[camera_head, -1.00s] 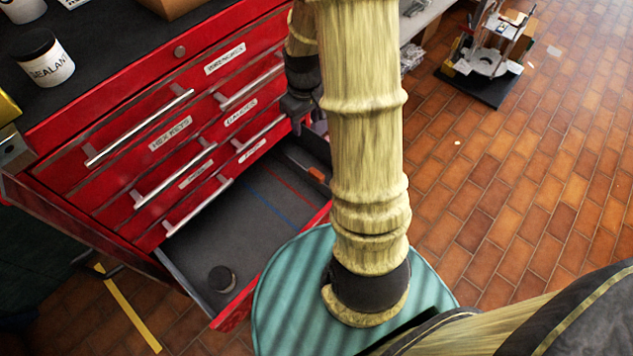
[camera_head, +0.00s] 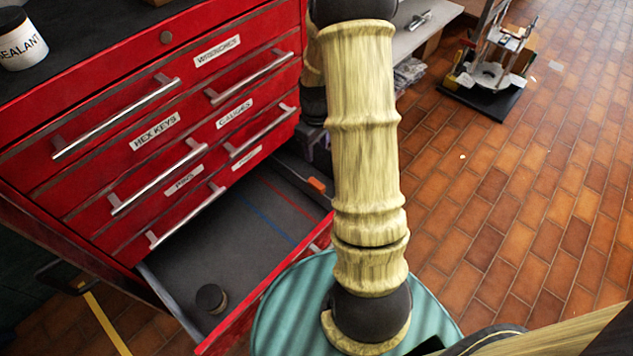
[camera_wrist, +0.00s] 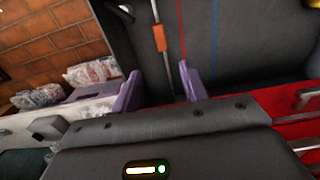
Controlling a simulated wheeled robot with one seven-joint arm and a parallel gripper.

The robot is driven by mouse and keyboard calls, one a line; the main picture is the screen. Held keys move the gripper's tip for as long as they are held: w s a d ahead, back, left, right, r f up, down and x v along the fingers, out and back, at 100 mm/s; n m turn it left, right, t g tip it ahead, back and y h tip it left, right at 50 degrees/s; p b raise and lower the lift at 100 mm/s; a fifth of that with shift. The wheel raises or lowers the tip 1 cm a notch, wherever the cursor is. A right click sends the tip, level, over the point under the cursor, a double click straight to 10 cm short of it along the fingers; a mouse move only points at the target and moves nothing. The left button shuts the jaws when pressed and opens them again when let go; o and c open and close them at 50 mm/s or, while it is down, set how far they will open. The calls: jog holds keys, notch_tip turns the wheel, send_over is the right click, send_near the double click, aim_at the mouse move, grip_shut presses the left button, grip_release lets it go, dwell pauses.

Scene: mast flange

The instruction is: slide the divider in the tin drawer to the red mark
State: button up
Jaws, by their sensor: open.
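The open tin drawer (camera_head: 180,262) is the lowest in the red cabinet and has a dark grey floor. In the wrist view the divider's orange piece (camera_wrist: 160,38) is left of the red mark (camera_wrist: 180,30). My gripper (camera_wrist: 160,88) is open, its two purple fingers to either side of the divider's line in the picture; contact cannot be told. My arm partly hides it in the head view.
A small dark round tin (camera_head: 211,298) stands in the drawer's near left part. Closed drawers with bar handles (camera_head: 160,180) overhang the drawer's back. A teal round surface (camera_head: 285,318) is close to its front right corner.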

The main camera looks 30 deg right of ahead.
aim_at(317, 183)
notch_tip(317, 183, down, 16)
jog(key=b, duration=0.5)
jog(key=shift+f+b, duration=0.2)
jog(key=shift+b, duration=0.15)
jog(key=shift+c, duration=0.4)
grip_shut()
